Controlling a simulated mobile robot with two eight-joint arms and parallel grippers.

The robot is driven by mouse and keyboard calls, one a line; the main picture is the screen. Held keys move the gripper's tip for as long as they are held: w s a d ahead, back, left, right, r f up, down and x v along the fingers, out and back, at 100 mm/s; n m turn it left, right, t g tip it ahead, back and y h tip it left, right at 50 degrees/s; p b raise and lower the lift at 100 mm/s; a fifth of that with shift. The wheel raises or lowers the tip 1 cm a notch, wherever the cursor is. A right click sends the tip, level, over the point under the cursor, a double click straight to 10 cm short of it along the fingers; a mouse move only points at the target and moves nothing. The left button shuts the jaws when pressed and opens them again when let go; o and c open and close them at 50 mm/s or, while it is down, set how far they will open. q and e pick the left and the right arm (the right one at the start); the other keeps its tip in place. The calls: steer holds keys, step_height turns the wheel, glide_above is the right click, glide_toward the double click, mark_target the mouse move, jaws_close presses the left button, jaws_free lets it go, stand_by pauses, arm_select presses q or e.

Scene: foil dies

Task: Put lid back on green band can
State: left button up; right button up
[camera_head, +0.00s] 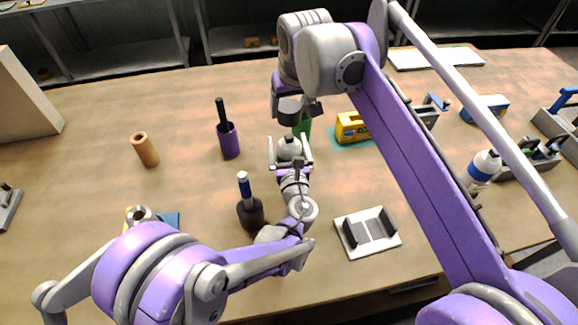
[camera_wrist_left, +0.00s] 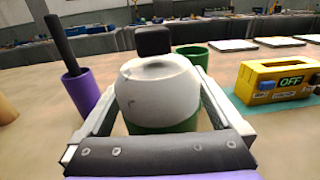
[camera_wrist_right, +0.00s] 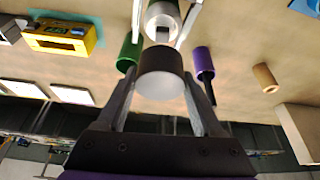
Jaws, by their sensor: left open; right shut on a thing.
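The can is a white, domed body (camera_head: 289,148) standing on the table in front of me. Its green band (camera_wrist_left: 165,127) shows low down in the left wrist view, and a black block (camera_wrist_left: 153,40) shows at its top. My left gripper (camera_head: 290,142) is open, with one finger on each side of the can. My right gripper (camera_head: 298,109) is shut on a short dark cylinder with a pale end face, apparently the lid (camera_wrist_right: 162,75). It holds it beyond the can in the head view. The right wrist view shows the can (camera_wrist_right: 163,14) behind it.
A green cup (camera_wrist_left: 194,53) stands close behind the can. A purple cup (camera_head: 229,142) with a black stick and a brown tube (camera_head: 146,151) stand left. A yellow box (camera_head: 351,127) is right. A dark pot (camera_head: 250,215) and a grey holder (camera_head: 352,250) are nearer me.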

mark_target(288, 135)
arm_select(q)
jaws_close()
arm_select(e)
steer(key=shift+f, duration=2.5)
steer(key=shift+f, duration=0.1)
steer(key=shift+f, duration=0.8)
steer(key=shift+f, duration=0.55)
steer(key=o, duration=1.3)
